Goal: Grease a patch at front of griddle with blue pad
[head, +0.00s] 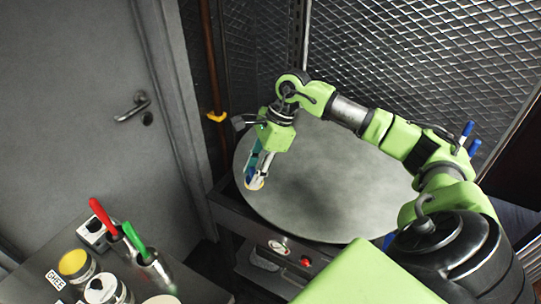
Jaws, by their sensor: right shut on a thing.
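The griddle (330,185) is a large round grey plate, with a darker smudged area around its middle. My right gripper (256,176) hangs fingers-down over the griddle's left edge. It is shut on the blue pad (253,160), of which only a small blue part shows between the fingers. A pale yellowish bit shows at the fingertips. I cannot tell whether the pad touches the plate. The front of the griddle is bare. My left gripper is out of view.
A side table at lower left holds a yellow-topped jar (74,263), a red-handled tool (103,217) and a green-handled tool (136,241). A red knob (305,261) is on the stand's front. Wire mesh (440,55) closes off the back.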

